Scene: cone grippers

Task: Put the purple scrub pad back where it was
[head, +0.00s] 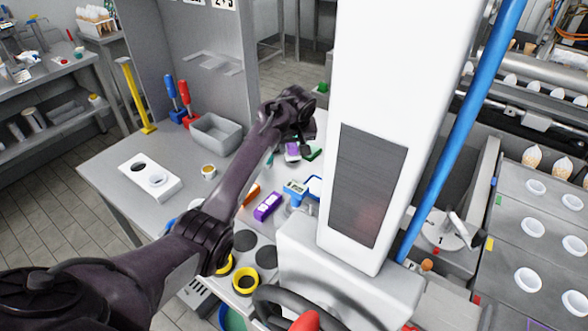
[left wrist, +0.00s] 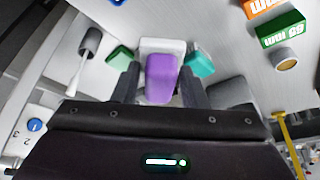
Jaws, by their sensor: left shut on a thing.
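The purple scrub pad (left wrist: 160,76) sits between the two fingers of my left gripper (left wrist: 161,88) in the left wrist view, and the gripper is shut on it. A white block-like part (left wrist: 163,46) shows directly beyond the pad; I cannot tell whether they touch. In the head view my left gripper (head: 302,135) is over the far part of the table, and the pad (head: 292,148) shows just below it, partly hidden. A green pad (left wrist: 119,57) and a teal pad (left wrist: 199,61) lie on either side of the purple one. My right gripper is not in view.
A grey bin (head: 216,133), a small cup (head: 209,171) and a white two-hole stand (head: 150,179) are on the left of the table (head: 112,160). A purple labelled block (head: 267,206) lies nearer. A white column (head: 385,90) hides the table's right side.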

